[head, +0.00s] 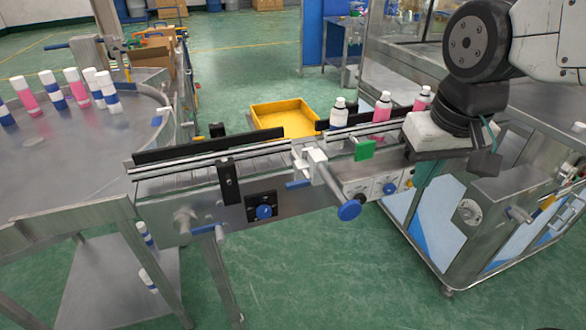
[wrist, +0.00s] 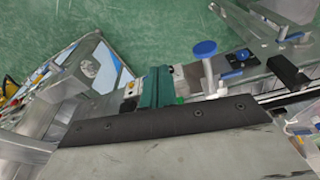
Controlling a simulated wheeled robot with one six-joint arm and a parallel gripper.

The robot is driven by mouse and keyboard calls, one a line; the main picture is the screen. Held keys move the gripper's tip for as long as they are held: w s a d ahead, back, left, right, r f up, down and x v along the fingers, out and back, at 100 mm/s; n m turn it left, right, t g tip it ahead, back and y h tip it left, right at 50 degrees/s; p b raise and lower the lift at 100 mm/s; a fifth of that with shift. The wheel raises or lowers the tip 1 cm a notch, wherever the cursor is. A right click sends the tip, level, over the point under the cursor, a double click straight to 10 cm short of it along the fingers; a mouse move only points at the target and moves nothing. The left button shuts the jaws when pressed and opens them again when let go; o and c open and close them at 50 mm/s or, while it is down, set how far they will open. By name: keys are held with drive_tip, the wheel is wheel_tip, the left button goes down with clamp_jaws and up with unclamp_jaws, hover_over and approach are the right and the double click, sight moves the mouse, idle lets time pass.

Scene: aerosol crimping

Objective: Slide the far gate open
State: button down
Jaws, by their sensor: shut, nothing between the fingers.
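A steel conveyor (head: 205,170) crosses the middle of the head view. A white sliding fitting (head: 312,162) with a rod and blue knob (head: 349,210) sits across its front rail. A green tab (head: 364,150) stands just right of it. I cannot tell for certain which part is the far gate. The blue knob also shows in the wrist view (wrist: 205,47). My gripper (head: 422,180) hangs at the conveyor's right end, right of the green tab and apart from the knob. Its teal fingers (wrist: 156,87) are together and empty in the wrist view.
Three capped bottles (head: 382,107) stand on the conveyor's right part behind the green tab. A black post (head: 228,181) rises at the front rail. A yellow bin (head: 285,119) lies behind the conveyor. A steel table (head: 70,160) with several bottles is at left.

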drive_tip(key=w+a+f+n, duration=0.1)
drive_tip(key=w+a, duration=0.7)
drive_tip(key=n+t+y, duration=0.1)
approach(298, 173)
drive_tip(key=f, duration=0.4)
drive_tip(key=a+f, duration=0.1)
drive_tip(key=f, duration=0.2)
drive_tip(key=shift+a+f, duration=0.1)
drive_tip(key=shift+a, duration=0.05)
